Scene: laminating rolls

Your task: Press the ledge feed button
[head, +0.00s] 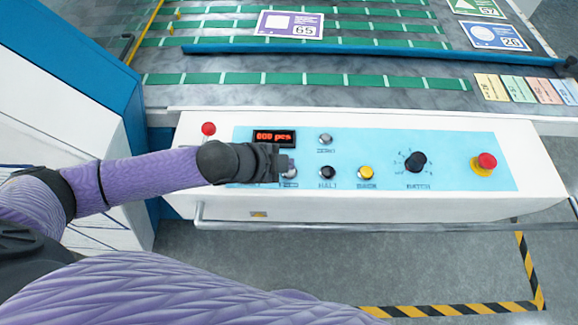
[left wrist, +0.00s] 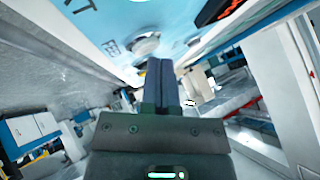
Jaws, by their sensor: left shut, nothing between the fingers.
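The light blue control panel (head: 450,150) sits on the white ledge (head: 540,185) of the machine. My left gripper (head: 285,163) is shut and empty over the panel's left part, just below the red-digit display (head: 273,137). A silver button (head: 290,173) shows partly beside the fingertips; its label is partly covered and I cannot read it fully. In the left wrist view, the closed fingers (left wrist: 160,68) point near a silver round button (left wrist: 147,45); contact is not clear. My right gripper is not in view.
A silver ZERO button (head: 325,139), a black HALT button (head: 327,172), a yellow button (head: 366,173), a BATCH knob (head: 415,162) and a red mushroom button (head: 486,162) share the panel. A red ball knob (head: 208,128) stands at left. A rail (head: 400,227) runs along the front.

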